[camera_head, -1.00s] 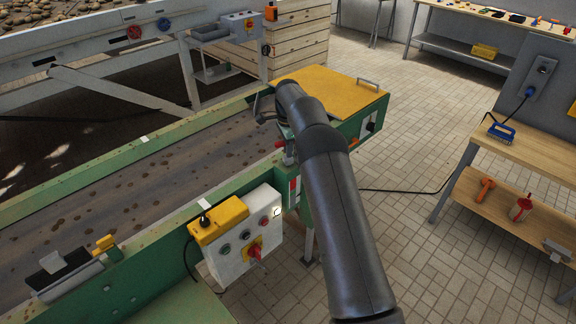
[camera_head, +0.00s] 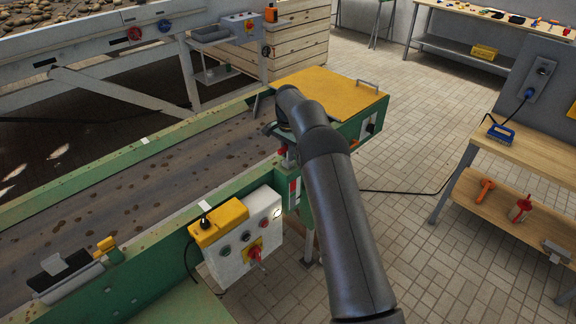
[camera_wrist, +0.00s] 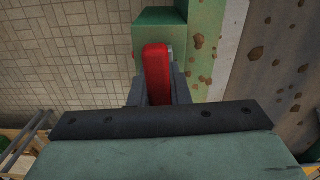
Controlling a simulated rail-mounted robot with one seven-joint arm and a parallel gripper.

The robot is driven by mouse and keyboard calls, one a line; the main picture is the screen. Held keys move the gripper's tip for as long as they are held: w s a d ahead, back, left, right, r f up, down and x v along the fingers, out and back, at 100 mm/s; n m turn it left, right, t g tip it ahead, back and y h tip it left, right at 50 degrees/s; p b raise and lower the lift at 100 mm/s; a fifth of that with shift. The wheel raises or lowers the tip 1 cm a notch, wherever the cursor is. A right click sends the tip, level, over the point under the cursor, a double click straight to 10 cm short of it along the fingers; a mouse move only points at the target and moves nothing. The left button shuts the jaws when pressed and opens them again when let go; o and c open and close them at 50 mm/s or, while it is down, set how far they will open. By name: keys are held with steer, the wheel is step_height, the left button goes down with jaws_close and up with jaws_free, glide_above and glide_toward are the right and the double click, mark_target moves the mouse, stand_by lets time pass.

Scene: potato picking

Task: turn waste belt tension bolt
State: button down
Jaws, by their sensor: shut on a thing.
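In the wrist view a red handle-like part (camera_wrist: 157,72), which I take to be the tension bolt's grip, stands against a green block (camera_wrist: 160,30) of the belt frame. My gripper (camera_wrist: 158,92) has one dark finger on each side of it and is shut on it. In the head view a small red part (camera_head: 282,150) shows below my wrist at the belt's edge. My gripper itself is mostly hidden there by my arm. The bolt's thread is not visible.
The brown-spotted belt (camera_head: 130,190) runs to the left between green rails. A yellow cover (camera_head: 325,95) lies just beyond my wrist. A switch box (camera_head: 240,245) with a red knob hangs on the near side. Tiled floor is open to the right, before a wooden bench (camera_head: 540,150).

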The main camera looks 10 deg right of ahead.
steer(key=shift+m, duration=0.5)
steer(key=shift+r+p, duration=1.05)
steer(key=shift+r, duration=1.45)
